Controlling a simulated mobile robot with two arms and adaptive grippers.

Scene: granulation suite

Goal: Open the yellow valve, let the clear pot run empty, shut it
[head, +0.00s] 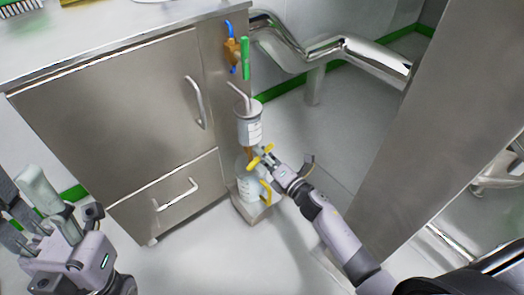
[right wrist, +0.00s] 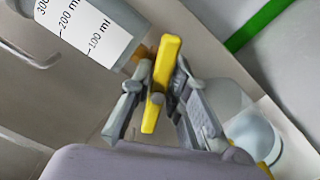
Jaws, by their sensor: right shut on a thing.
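The clear pot (head: 249,128) is upright on the side of the steel cabinet. The right wrist view shows its white scale (right wrist: 90,25), marked in ml; I cannot tell the liquid level. Below the pot is the yellow valve handle (head: 260,157). My right gripper (head: 268,160) is shut on it. In the right wrist view the yellow handle (right wrist: 162,80) stands between the fingers (right wrist: 157,98), nearly upright in the picture. I cannot tell whether the valve is open. My left gripper (head: 24,205) is at the lower left, open and empty, away from the pot.
A pale jug (head: 247,186) with a yellow handle stands under the valve on a low stand (head: 257,213). Blue, orange and green fittings (head: 236,50) are above the pot. A steel pipe (head: 350,52) runs behind. The floor in front is clear.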

